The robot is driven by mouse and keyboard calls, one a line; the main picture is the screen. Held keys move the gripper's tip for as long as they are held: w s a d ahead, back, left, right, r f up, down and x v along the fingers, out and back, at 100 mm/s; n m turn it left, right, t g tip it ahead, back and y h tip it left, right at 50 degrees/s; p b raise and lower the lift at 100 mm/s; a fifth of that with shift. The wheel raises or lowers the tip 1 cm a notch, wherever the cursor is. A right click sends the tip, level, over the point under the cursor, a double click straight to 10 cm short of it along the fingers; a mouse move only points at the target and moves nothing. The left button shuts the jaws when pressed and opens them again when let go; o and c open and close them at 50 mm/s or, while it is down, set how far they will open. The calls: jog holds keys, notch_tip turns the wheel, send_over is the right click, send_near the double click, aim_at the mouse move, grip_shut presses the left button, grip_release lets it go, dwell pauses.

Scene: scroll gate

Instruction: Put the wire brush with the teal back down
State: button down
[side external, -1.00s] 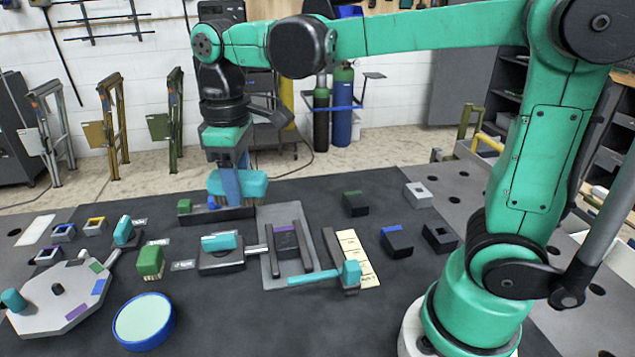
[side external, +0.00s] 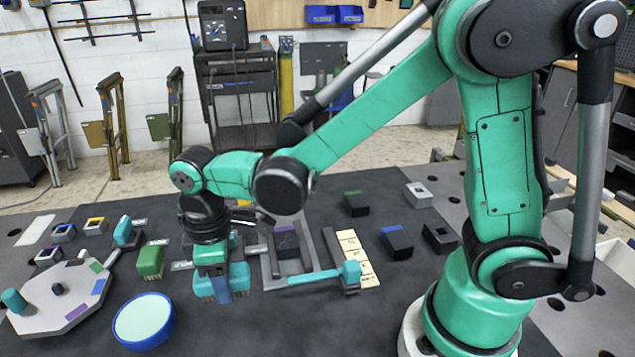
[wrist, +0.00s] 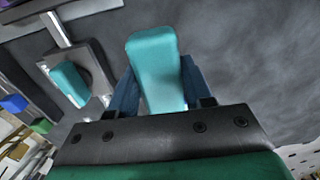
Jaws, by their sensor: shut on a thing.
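The wire brush with the teal back (side external: 240,279) is between the blue fingers of my gripper (side external: 222,290), which is shut on it. The brush is low over the dark mat, right of the round blue-rimmed dish; I cannot tell whether its bristles touch the mat. In the wrist view the teal back of the brush (wrist: 155,65) fills the space between the fingers (wrist: 158,90). A green-backed brush (side external: 150,260) stands on the mat to the left of my gripper.
The blue-rimmed dish (side external: 143,320) lies left of the held brush. A grey slide fixture with a teal handle (side external: 318,277) is to the right. A grey octagonal plate (side external: 45,312) is at far left. The dark mat (side external: 270,325) is bare in front.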

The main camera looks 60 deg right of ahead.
aim_at(234, 313)
jog(key=shift+f, duration=2.5)
jog(key=shift+f, duration=0.1)
jog(key=shift+c, duration=1.8)
grip_release()
notch_tip(234, 313, up, 12)
jog(key=shift+d+r, duration=0.1)
jog(key=shift+s+d+r+m, duration=0.1)
jog(key=shift+d+r+m, duration=0.05)
jog(key=shift+d+m, duration=0.15)
jog(key=s+d+m+t, duration=0.3)
jog(key=d+m+t, duration=0.4)
jog(key=d+m, duration=0.1)
jog(key=shift+s+d+r, duration=0.25)
jog(key=shift+s+d, duration=0.1)
jog(key=shift+d, duration=0.55)
